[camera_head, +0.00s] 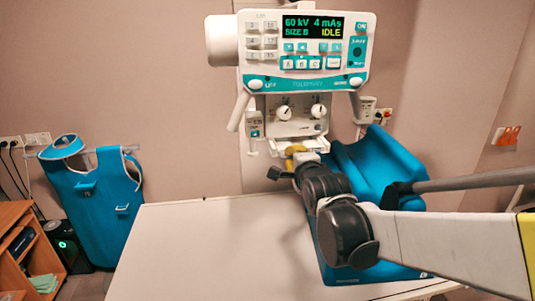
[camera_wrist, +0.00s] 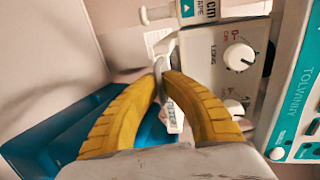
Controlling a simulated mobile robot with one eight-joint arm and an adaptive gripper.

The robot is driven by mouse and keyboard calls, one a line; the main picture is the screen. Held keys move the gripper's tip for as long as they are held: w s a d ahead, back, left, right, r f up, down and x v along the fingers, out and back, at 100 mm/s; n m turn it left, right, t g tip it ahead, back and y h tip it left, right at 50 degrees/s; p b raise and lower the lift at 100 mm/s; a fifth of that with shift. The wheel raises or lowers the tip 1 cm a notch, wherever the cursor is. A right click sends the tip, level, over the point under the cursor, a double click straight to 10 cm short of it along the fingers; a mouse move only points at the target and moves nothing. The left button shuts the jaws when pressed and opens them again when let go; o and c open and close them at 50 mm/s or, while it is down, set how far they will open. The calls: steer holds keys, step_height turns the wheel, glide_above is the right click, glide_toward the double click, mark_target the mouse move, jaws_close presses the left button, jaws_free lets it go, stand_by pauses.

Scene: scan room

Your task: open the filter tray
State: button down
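The filter tray (camera_head: 314,144) is a pale, flat piece at the underside of the white X-ray head, below the two knobs. My gripper (camera_head: 293,151) is at its front edge in the head view, its yellow fingers partly hidden by my dark wrist. In the wrist view, the two yellow fingers of my gripper (camera_wrist: 162,77) curve together and close on a thin pale tab at the tray's edge (camera_wrist: 158,66). Most of the tray is hidden behind the fingers there. I cannot tell how far it is out of its slot.
The X-ray head's control panel (camera_head: 305,50) reads IDLE. A white table (camera_head: 215,245) lies below, with a blue padded support (camera_head: 385,165) at its right. A blue apron (camera_head: 100,195) hangs at the left. The table's left part is clear.

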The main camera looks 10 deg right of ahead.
steer(key=shift+s, duration=0.15)
steer(key=f+p+v, duration=0.2)
steer(key=p+v, duration=0.1)
steer(key=v, duration=0.5)
steer(key=s+f+p+v, duration=0.1)
steer(key=f+p+v, duration=0.1)
steer(key=v, duration=0.7)
steer(key=shift+p, duration=0.65)
steer(key=shift+s+r, duration=0.1)
steer(key=c, duration=1.6)
jaws_free()
steer(key=shift+o, duration=0.2)
steer(key=v, duration=0.7)
steer(key=shift+s, duration=0.25)
